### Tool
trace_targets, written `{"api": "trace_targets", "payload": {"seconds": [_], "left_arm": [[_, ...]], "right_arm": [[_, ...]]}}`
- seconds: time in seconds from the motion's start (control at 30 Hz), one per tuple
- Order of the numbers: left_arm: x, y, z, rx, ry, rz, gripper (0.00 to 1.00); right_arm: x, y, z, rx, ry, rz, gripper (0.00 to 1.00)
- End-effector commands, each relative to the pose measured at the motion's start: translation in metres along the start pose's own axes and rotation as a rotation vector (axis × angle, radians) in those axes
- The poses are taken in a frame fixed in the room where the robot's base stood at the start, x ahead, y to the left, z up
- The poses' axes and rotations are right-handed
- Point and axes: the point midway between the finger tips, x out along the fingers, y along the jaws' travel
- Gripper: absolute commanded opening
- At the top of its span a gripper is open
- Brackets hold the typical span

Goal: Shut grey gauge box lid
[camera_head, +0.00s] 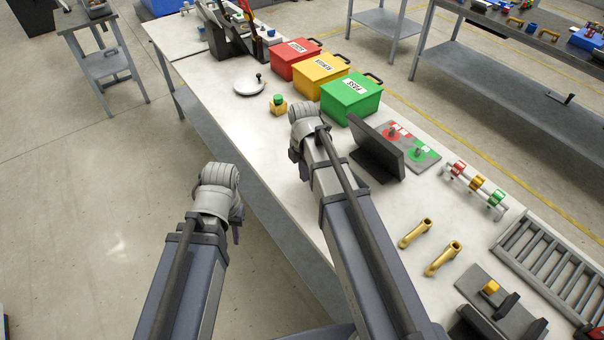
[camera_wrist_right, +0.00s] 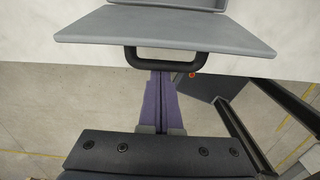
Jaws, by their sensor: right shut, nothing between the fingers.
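The grey gauge box's lid (camera_head: 377,152) appears in the head view as a dark panel standing tilted up on the table, just right of my right wrist. The right wrist view shows a grey lid plate (camera_wrist_right: 165,28) with a black bar handle (camera_wrist_right: 165,63) on its near edge; the box body is mostly out of view. My right gripper (camera_wrist_right: 163,75) is shut and empty, its fingertips close to the handle; I cannot tell whether they touch.
Red (camera_head: 296,60), yellow (camera_head: 320,75) and green (camera_head: 351,97) boxes stand beyond the lid. A red-and-green pad (camera_head: 410,145) lies behind it. Two brass handles (camera_head: 443,258) and a slatted rack (camera_head: 548,255) are at right. A yellow button block (camera_head: 278,106) stands left of the green box.

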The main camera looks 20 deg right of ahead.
Motion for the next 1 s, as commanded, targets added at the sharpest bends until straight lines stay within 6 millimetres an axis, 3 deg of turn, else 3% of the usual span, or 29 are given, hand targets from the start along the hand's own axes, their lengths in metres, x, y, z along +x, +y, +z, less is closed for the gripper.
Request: {"api": "trace_targets", "payload": {"seconds": [0.37, 0.73, 1.0], "left_arm": [[-0.007, -0.001, 0.000, -0.002, 0.000, 0.000, 0.27], [-0.022, -0.002, 0.001, -0.005, 0.000, 0.001, 0.27], [-0.019, -0.002, 0.001, -0.005, 0.000, 0.001, 0.27]], "right_arm": [[-0.008, 0.001, 0.011, 0.001, 0.064, 0.000, 0.00], [-0.022, 0.002, 0.049, 0.001, 0.080, 0.001, 0.00], [-0.020, 0.001, 0.046, -0.001, 0.080, 0.001, 0.00]]}}
